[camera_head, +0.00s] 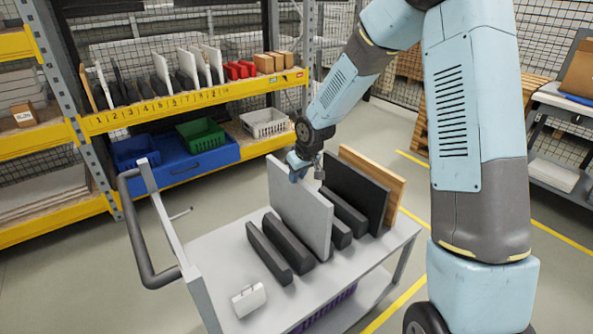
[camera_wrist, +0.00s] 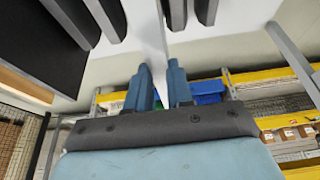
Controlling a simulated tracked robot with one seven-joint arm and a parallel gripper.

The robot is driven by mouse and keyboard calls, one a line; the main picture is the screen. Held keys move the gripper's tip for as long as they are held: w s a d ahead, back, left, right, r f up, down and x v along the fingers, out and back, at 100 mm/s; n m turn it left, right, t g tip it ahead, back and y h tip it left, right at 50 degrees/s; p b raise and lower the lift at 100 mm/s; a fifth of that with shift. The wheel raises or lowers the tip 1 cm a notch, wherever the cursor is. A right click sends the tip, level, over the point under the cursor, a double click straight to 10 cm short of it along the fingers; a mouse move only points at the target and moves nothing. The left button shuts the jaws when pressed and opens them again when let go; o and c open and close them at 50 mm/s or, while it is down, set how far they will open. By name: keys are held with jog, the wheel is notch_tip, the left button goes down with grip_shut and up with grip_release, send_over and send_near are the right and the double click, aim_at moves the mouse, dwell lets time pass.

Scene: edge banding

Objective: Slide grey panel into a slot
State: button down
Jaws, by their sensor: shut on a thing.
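The grey panel (camera_head: 300,210) stands upright on the cart, between dark padded bars (camera_head: 288,238). My gripper (camera_head: 298,168) is at its upper edge and shut on it. In the wrist view the panel (camera_wrist: 153,38) shows as a thin pale strip running between the two fingers of my gripper (camera_wrist: 160,82). A numbered rack (camera_head: 180,108) on the shelf at the back left has slots holding several white and dark panels upright. Whether the panel's lower edge touches the cart top is hard to tell.
A black panel (camera_head: 352,190) and a wooden panel (camera_head: 398,187) stand right of the grey panel on the cart (camera_head: 222,250). A small white block (camera_head: 249,299) lies on its front. Blue, green and white bins (camera_head: 265,122) sit below the rack. Floor separates cart and shelf.

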aim_at(298, 189)
jog(key=shift+f, duration=3)
jog(key=c, duration=0.9)
grip_release()
jog(key=shift+f, duration=0.1)
